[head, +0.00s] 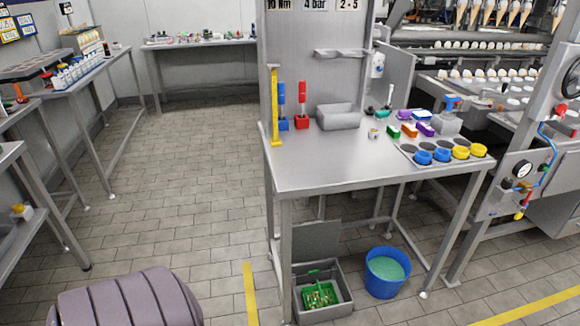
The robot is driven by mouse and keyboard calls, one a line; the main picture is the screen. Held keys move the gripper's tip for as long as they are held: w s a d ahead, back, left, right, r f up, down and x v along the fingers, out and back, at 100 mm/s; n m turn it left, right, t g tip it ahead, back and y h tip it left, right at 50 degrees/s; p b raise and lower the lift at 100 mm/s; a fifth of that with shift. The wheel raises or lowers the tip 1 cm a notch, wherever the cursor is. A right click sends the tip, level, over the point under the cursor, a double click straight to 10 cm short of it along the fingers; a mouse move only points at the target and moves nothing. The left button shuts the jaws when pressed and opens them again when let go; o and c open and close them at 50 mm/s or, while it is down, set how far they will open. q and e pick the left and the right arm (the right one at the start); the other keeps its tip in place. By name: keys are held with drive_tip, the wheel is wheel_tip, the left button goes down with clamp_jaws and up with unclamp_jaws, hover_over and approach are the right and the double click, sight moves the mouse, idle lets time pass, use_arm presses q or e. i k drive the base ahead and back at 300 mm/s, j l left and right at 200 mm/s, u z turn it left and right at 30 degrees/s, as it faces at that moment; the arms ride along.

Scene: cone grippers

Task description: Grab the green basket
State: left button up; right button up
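A green basket (318,294) stands inside a grey open bin (342,310) on the floor, below the metal workbench. Its green handle rises above the bin's contents, and small light pieces show in it. The bin walls hide its lower part. A grey panel (317,240) stands up at the back of the bin. Neither of my grippers is in view.
The metal workbench (330,172) overhangs the bin, with a leg close at its left. A blue bucket (387,280) with greenish contents stands right of the bin. Open tiled floor lies to the left, crossed by a yellow line (251,292).

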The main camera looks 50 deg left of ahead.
sight(318, 295)
drive_tip(key=i+j+u, duration=0.2)
drive_tip(key=i+u, duration=0.7)
